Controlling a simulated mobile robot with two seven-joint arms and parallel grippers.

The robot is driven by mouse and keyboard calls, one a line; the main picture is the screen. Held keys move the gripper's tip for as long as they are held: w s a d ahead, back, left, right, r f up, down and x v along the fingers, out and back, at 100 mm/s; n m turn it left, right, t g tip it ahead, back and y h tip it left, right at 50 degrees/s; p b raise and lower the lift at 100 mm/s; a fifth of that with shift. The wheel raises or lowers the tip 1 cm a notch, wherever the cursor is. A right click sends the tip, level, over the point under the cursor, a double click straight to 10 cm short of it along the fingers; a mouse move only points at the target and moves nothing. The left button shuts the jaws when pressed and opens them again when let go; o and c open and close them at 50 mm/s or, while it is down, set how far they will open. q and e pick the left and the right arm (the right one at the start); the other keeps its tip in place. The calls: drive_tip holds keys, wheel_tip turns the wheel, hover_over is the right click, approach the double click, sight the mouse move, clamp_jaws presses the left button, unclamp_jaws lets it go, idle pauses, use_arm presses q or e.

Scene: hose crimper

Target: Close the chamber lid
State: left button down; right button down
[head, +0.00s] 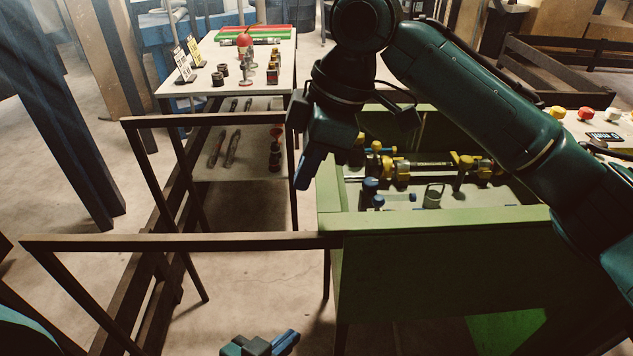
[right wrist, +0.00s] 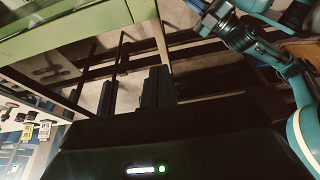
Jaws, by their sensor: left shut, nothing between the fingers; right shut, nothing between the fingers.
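The green chamber (head: 440,219) stands right of centre in the head view, and its top is open. A yellow and black assembly with blue-topped parts (head: 425,167) shows inside it. A green panel (head: 415,122) rises at its back, partly behind my right arm; I cannot tell if it is the lid. My right gripper (head: 307,172) is shut and empty, pointing down by the chamber's left back corner. My left gripper (head: 270,345) is shut and empty, low in front of the chamber's left side. A green edge of the chamber (right wrist: 70,32) also shows in the right wrist view.
A dark rail frame (head: 180,242) stands left of the chamber. A white table (head: 210,65) behind it holds small parts, signs and a red-topped item. Another table (head: 580,130) at the right has coloured buttons. My right arm hides part of the chamber's back.

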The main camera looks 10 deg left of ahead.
sight(345, 226)
drive_tip(key=x, duration=0.8)
drive_tip(key=shift+s+f+b, duration=0.2)
drive_tip(key=shift+f+b, duration=0.05)
drive_tip(key=shift+b, duration=0.1)
drive_tip(key=shift+w+d+f, duration=0.2)
drive_tip(key=shift+d, duration=0.4)
drive_tip(key=shift+w+d+f, duration=0.2)
drive_tip(key=shift+d, duration=0.4)
use_arm(q)
drive_tip(key=shift+s+f, duration=0.1)
drive_tip(key=shift+s, duration=0.1)
use_arm(e)
drive_tip(key=shift+w+d, duration=0.15)
drive_tip(key=shift+d, duration=0.35)
